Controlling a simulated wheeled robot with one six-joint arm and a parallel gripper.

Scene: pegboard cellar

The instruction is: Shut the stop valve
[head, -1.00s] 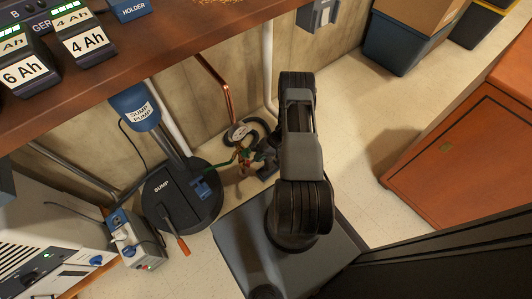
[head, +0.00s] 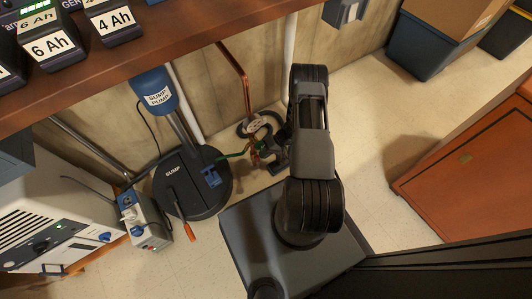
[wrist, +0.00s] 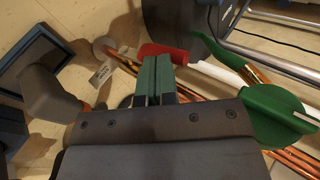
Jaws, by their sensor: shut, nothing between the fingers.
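Copper pipework with valve handles stands low by the wall, right of the sump lid; in the head view I see a green lever (head: 233,155) and a small red part (head: 256,159) there. The wrist view shows a red handle (wrist: 165,52), a long green lever (wrist: 228,54) and a large green knob (wrist: 275,115) with a white mark. I cannot tell which of these is the stop valve's handle. My gripper (wrist: 154,78) is shut and empty, its tips close to the red handle; contact is unclear. In the head view my arm hides part of the pipework.
The round black sump lid (head: 192,182), with an orange-handled tool on it, lies left of the pipework. A workbench (head: 150,45) overhangs at upper left. An orange cabinet (head: 470,175) stands at right. The floor between my base and the cabinet is clear.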

